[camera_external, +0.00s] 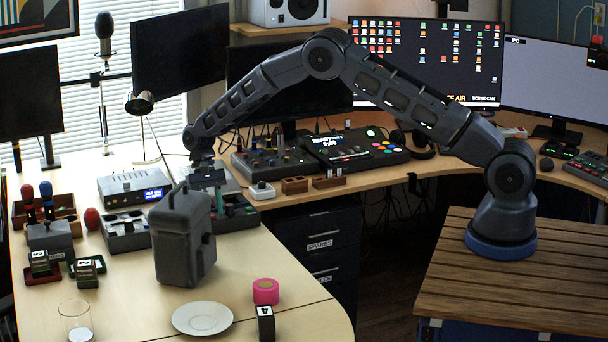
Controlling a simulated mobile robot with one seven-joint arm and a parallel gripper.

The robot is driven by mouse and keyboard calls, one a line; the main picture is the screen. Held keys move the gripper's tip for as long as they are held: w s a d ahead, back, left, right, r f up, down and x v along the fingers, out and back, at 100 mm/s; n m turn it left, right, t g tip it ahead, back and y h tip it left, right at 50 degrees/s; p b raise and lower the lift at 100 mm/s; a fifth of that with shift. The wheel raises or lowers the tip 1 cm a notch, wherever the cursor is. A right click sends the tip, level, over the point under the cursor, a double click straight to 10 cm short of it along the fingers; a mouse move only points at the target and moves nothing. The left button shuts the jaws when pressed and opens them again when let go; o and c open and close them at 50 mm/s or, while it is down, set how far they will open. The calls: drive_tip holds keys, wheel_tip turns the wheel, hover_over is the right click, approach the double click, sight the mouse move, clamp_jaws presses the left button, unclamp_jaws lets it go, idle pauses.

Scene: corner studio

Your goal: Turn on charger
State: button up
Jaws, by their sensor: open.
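My gripper (207,180) is small and dark at the left end of my arm, low over the back of the left desk. It is open, and its fingers are hard to make out against the dark gear below. Which device is the charger is not clear. A dark unit with green parts (240,208) stands just below and to the right of my gripper, partly hidden behind a grey case. A grey unit with round sockets (124,233) stands left of the case. No switch or lit power lamp can be made out on either. Contact with my gripper cannot be told.
The tall grey case (184,240) stands in front of my gripper. A silver box with a blue display (134,188) is to the left. A white knob box (262,190) and mixers (275,158) are to the right. A plate (202,318), glass (76,320) and pink tape roll (265,291) stand in front.

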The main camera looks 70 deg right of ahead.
clamp_jaws()
drive_tip(key=shift+s+a+t+h, duration=0.15)
drive_tip(key=shift+a+t+h, duration=0.05)
drive_tip(key=shift+t+h, duration=0.3)
drive_tip(key=shift+s+a+t+h, duration=0.1)
drive_tip(key=shift+s+t+h, duration=0.05)
drive_tip(key=shift+t+h, duration=0.35)
drive_tip(key=shift+f, duration=0.1)
unclamp_jaws()
wheel_tip(320, 180, up, 11)
drive_tip(key=w+d, duration=0.1)
